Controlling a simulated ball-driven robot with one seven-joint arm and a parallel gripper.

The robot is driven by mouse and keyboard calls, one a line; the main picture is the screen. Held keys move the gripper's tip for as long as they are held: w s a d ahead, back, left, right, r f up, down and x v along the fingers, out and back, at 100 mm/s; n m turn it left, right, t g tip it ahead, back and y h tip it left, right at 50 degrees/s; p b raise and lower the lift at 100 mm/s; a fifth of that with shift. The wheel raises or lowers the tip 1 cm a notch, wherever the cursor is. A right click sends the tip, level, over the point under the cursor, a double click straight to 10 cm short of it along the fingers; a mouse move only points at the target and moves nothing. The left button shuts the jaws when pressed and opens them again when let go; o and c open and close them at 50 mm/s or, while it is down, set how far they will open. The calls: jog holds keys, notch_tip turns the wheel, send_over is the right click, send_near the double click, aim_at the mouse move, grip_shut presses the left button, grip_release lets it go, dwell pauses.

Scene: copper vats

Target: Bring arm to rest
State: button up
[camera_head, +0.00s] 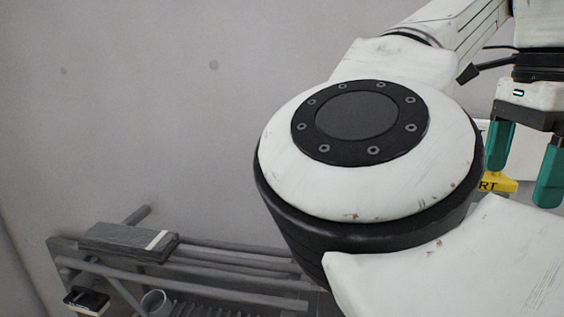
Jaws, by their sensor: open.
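My gripper (523,168) hangs at the right edge of the head view, with two teal fingers pointing down. The fingers are apart, with nothing visible between them. My white arm with a large round joint (368,150) fills the middle and right of the view. The arm is bent, and its upper link runs to the top right. The arm hides much of what lies behind it.
A grey rack (230,265) of pipes or rails stands at the lower left by the plain grey wall (150,100). A dark flat box (128,240) lies on it. A yellow piece with lettering (497,184) shows behind the gripper. The upper left is clear.

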jog(key=s+d+f+n+t+h, duration=0.1)
jog(key=d+f+n+h, duration=0.2)
jog(key=f, duration=0.8)
jog(key=s+d+f+n+h+b, duration=0.15)
jog(key=d+f, duration=0.35)
jog(key=f, duration=0.6)
jog(key=s+d+f+n+t+h, duration=0.15)
jog(key=d+f+n, duration=0.25)
jog(key=f, duration=0.7)
jog(key=s+a+f+n+y, duration=0.3)
jog(key=s+a+f+n, duration=0.2)
jog(key=s+a+f, duration=0.3)
jog(key=s+a+f+n+g+y, duration=0.1)
jog(key=s+a+f+n+y, duration=0.2)
jog(key=s+f, duration=1.2)
jog(key=a+n, duration=0.3)
jog(key=a, duration=0.1)
jog(key=shift+a+f+b, duration=0.25)
jog(key=shift+a+b, duration=0.1)
jog(key=shift+a, duration=0.05)
jog(key=shift+g, duration=0.25)
jog(key=shift+c, duration=0.5)
